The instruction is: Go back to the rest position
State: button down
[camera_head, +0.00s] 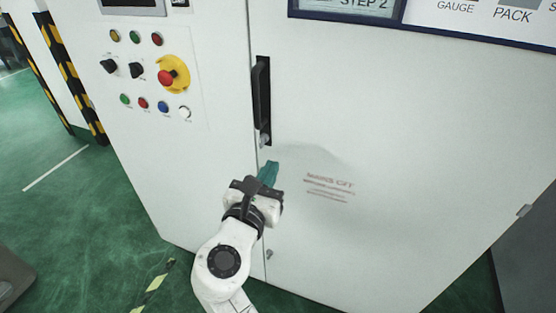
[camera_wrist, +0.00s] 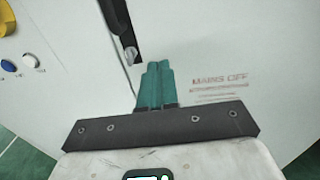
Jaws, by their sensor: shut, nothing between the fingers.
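My gripper (camera_head: 269,169) is in front of the white cabinet, just below the black door handle (camera_head: 261,95). Its teal fingers are together with nothing between them. In the wrist view the gripper's fingers (camera_wrist: 155,72) lie side by side, pointing at the cabinet front. The lower end of the handle (camera_wrist: 121,30) shows just above and left of the fingertips. I cannot tell whether the fingertips touch the cabinet. My white arm reaches up from the bottom of the head view.
The cabinet door (camera_head: 400,130) looks shut and carries red "MAINS OFF" lettering (camera_head: 330,186). On the left panel are several buttons, knobs and a red emergency stop (camera_head: 166,77) on yellow. Black-yellow posts (camera_head: 72,75) stand at the left. Green floor (camera_head: 90,215) is open at lower left.

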jog(key=v, duration=0.4)
jog(key=s+d+f+m+g+h, duration=0.1)
jog(key=s+d+f+m+g, duration=0.35)
jog(key=d+f+m, duration=0.65)
jog(key=s+d+f+m+g, duration=0.45)
jog(key=d+f+m, duration=0.2)
jog(key=d, duration=0.75)
jog(key=s+d+f+m+g+y, duration=0.2)
jog(key=s+f+m, duration=0.1)
jog(key=s+m, duration=0.2)
jog(key=s+d+f+m+g+y, duration=0.2)
jog(key=s+m, duration=0.3)
jog(key=s, duration=0.5)
jog(key=s+d+f+m+g+y, duration=0.2)
jog(key=s+f+m+g, duration=0.1)
jog(key=s+f+m, duration=0.2)
jog(key=s, duration=0.2)
jog(key=shift+s, duration=0.4)
jog(key=c, duration=1.9)
grip_release()
jog(key=shift+m, duration=0.25)
